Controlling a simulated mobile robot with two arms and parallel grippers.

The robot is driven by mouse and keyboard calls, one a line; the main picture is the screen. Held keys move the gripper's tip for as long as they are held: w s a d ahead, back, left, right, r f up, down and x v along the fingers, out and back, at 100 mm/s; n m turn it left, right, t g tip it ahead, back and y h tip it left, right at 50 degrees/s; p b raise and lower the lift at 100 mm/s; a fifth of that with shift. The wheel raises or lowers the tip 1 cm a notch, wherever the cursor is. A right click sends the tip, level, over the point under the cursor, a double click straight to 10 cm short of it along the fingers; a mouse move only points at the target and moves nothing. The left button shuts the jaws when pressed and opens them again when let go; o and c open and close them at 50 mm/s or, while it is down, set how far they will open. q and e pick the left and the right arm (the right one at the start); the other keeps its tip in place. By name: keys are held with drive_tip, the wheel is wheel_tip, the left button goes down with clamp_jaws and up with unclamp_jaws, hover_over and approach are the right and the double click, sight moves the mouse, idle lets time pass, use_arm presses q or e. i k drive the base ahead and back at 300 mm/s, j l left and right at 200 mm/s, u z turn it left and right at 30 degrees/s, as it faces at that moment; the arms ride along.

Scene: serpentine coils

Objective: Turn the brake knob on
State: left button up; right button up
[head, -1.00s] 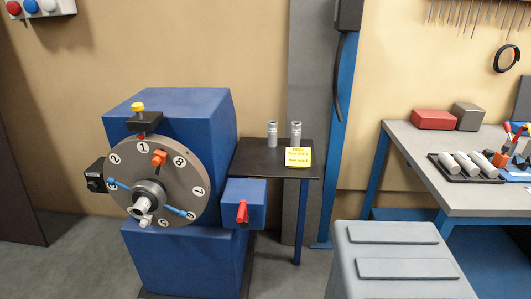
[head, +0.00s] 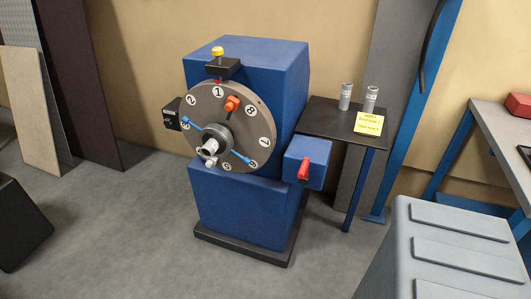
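A red knob (head: 303,169) sits on the front of a small blue box (head: 318,152), on the right side of the blue machine (head: 245,220). The knob's handle stands close to upright, tilted slightly. I see no on or off marking on the box. The machine's front carries a grey numbered disc (head: 245,147) with an orange knob (head: 232,103), blue pins and a grey hub. A yellow-topped plunger (head: 217,52) on a black bracket stands above the disc. Neither of my grippers is in view.
A dark side table (head: 325,117) holds two grey cylinders (head: 345,95) and a yellow note (head: 368,122). A grey chest (head: 440,245) stands at front right, and a dark object (head: 20,220) at the left edge. Open floor (head: 120,230) lies before the machine.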

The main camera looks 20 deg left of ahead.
sight(168, 122)
drive_tip(key=i+j, duration=0.1)
drive_tip(key=j, duration=0.4)
drive_tip(key=i+j, duration=0.1)
drive_tip(key=j, duration=0.4)
drive_tip(key=i+j, duration=0.1)
drive_tip(key=j, duration=0.4)
